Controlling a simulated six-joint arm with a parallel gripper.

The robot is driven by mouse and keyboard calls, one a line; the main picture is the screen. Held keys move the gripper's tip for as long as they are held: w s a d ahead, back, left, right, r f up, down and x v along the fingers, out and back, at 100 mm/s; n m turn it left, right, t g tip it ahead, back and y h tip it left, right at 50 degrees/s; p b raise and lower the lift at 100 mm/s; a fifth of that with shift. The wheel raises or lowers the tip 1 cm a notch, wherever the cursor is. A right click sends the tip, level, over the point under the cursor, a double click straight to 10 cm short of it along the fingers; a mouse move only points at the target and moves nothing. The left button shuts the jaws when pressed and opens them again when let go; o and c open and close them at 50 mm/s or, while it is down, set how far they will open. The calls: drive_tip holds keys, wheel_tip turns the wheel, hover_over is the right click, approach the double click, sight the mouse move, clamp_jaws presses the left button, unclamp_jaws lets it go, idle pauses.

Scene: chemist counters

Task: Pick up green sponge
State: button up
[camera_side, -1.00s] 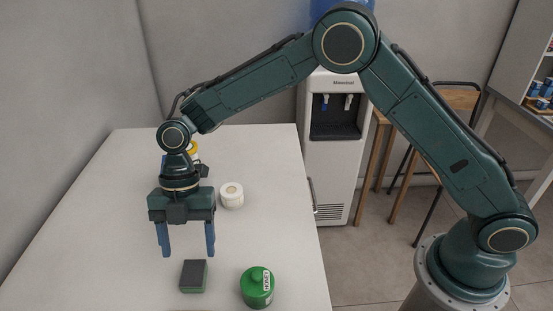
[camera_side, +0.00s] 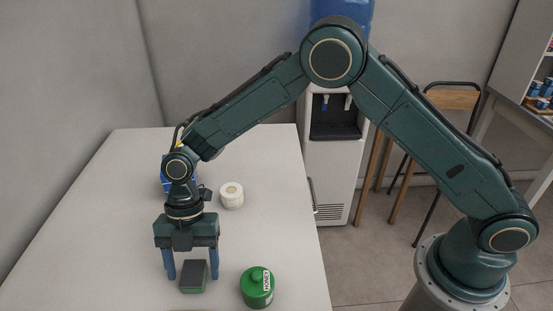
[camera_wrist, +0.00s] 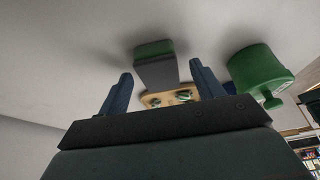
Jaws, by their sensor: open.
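The green sponge (camera_side: 194,277) lies on the white table, with a dark grey top and a green lower layer. It also shows in the wrist view (camera_wrist: 155,66), beyond the fingertips and roughly centred between them. My gripper (camera_side: 192,278) is open and empty, its two blue fingers pointing down. In the side view the fingers appear on either side of the sponge, close to it. I cannot tell whether they are level with it or still above it.
A green canister (camera_side: 257,287) stands on the table to the right of the sponge. A white roll (camera_side: 231,196) stands farther back. A blue item (camera_side: 164,183) is partly hidden behind my wrist. A tan item (camera_wrist: 168,98) shows between the fingers in the wrist view. The left of the table is clear.

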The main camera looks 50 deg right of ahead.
sight(193, 269)
drive_tip(key=c, duration=1)
drive_tip(key=shift+c, duration=0.2)
drive_tip(key=shift+r, duration=0.15)
wheel_tip(193, 269, up, 20)
drive_tip(key=shift+f, duration=0.2)
idle(0.6)
